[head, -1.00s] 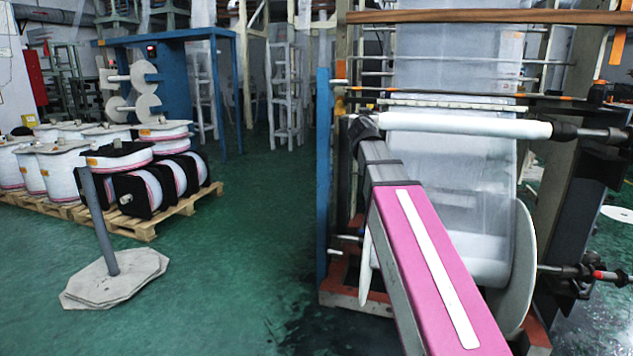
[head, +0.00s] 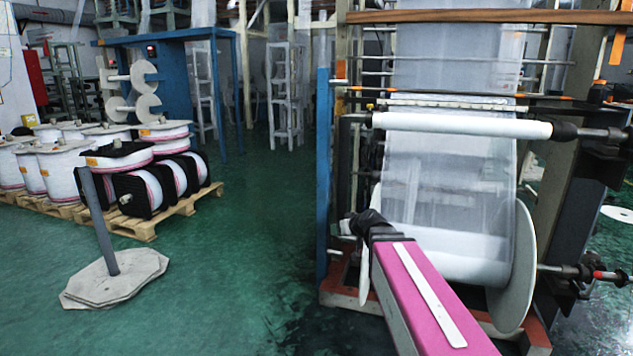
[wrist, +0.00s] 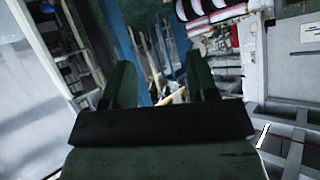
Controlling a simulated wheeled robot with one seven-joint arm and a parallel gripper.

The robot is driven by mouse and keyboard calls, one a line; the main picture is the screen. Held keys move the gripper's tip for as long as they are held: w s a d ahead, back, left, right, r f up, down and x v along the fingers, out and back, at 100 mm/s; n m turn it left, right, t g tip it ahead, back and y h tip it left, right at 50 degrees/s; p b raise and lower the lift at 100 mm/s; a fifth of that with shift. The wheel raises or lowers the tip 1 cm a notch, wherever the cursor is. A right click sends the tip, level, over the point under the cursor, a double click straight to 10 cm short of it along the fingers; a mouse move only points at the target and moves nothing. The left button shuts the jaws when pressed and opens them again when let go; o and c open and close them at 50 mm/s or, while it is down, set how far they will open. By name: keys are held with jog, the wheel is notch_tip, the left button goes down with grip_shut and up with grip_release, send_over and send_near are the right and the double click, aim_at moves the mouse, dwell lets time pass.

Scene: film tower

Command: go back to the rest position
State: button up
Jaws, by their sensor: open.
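My gripper (wrist: 160,78) shows in the wrist view with its two dark fingers spread apart and nothing between them. In the head view my pink arm reaches up from the bottom edge, and its dark far end (head: 366,224) is in front of the lower left of the film machine. The fingers cannot be made out clearly there. The film roll (head: 458,268) with its pale end discs is just beyond my arm, which hides part of it. I cannot tell how far apart they are.
A white roller (head: 462,125) crosses the machine above my arm. The blue post (head: 323,170) stands at its left side. A grey post on a flat base (head: 115,278) and a pallet (head: 145,226) of white spools are at left. The green floor (head: 235,260) between is clear.

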jog(key=s+d+f+m+g+h, duration=0.2)
jog(key=s+d+f+g, duration=0.3)
jog(key=s+f, duration=0.4)
jog(key=s+d+f+m+g+h, duration=0.2)
jog(key=s+d+f+g+h, duration=0.2)
jog(key=s+f, duration=0.6)
jog(key=shift+d+f+m+g, duration=0.35)
jog(key=shift+d+m+g, duration=0.05)
jog(key=shift+d, duration=0.05)
